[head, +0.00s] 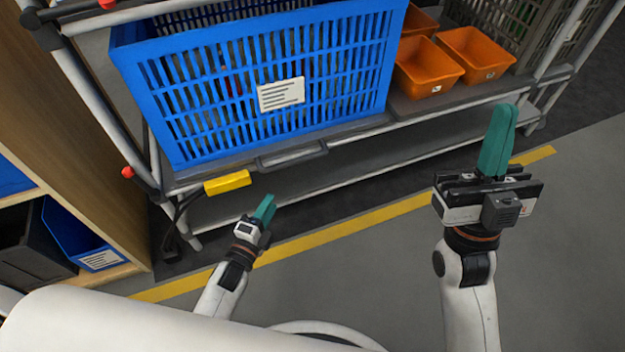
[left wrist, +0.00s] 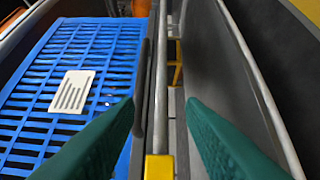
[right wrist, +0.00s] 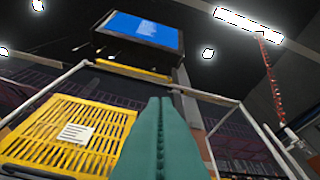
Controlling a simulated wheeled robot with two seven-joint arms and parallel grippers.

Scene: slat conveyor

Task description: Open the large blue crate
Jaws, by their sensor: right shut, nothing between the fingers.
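The large blue crate (head: 335,75), with slatted walls and a white label, sits on the upper level of a grey-framed rack. Its slatted front and label also show at the left of the left wrist view (left wrist: 25,125). A grey handle bar (head: 292,155) runs along the shelf edge below it. My left gripper (head: 266,203) is low in front of the rack, apart from the crate; its green fingers stand apart and empty in the left wrist view (left wrist: 162,112). My right gripper (head: 506,108) is raised at the right, its fingers together in the right wrist view (right wrist: 161,105).
Orange bins (head: 425,68) stand right of the crate. A yellow block (head: 228,183) hangs at the shelf's front edge. A wooden shelf unit (head: 85,120) holding bins is at the left. A yellow crate (right wrist: 65,130) shows in the right wrist view. The floor at the right is clear.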

